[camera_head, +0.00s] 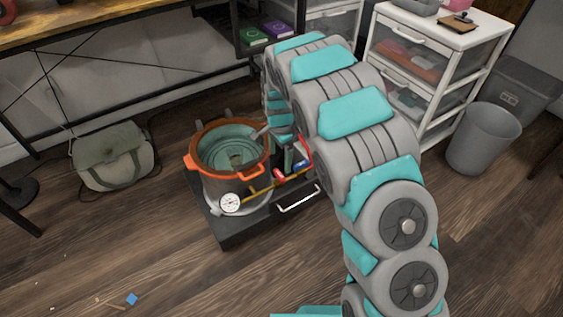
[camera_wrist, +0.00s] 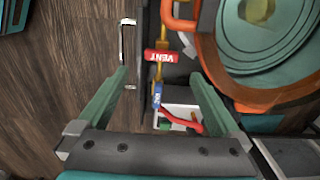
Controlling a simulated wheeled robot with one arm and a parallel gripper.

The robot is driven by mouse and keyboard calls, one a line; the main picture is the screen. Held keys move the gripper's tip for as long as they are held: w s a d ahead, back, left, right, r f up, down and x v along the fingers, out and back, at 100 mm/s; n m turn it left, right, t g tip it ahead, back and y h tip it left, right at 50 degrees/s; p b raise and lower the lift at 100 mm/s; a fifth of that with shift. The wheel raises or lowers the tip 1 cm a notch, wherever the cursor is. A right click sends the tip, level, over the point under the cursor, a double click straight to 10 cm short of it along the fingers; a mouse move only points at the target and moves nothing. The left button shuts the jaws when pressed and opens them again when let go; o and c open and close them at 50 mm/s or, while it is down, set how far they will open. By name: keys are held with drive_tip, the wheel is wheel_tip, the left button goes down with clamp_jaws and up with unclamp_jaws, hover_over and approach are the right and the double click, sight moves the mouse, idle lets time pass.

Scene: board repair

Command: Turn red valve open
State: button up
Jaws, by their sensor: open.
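The red valve handle, marked VENT (camera_wrist: 158,57), lies crosswise on a brass pipe (camera_wrist: 160,72) in the wrist view. It also shows small in the head view (camera_head: 279,173), beside the pot. A blue handle (camera_wrist: 158,96) sits on the same line, closer to my gripper. My gripper (camera_wrist: 159,76) is open and empty. Its two fingers stand on either side of the line, with the red handle just past the fingertips and between them in the picture. I cannot tell the height gap.
A pot with an orange rim (camera_head: 197,139) stands on a dark base (camera_head: 232,236) with a gauge (camera_head: 230,203) and a white bar handle (camera_head: 298,198). A red hose (camera_wrist: 183,120) lies near the right finger. A drawer unit (camera_head: 430,75) and grey bin (camera_head: 483,140) stand right.

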sight(279, 174)
drive_tip(key=shift+w+a+f, duration=0.15)
drive_tip(key=shift+w+f, duration=0.05)
drive_tip(key=shift+f, duration=0.2)
wheel_tip(279, 174, down, 7)
drive_tip(key=shift+s+f, duration=0.1)
drive_tip(key=shift+f, duration=0.1)
drive_tip(key=c, duration=1.2)
drive_tip(key=shift+c, duration=0.2)
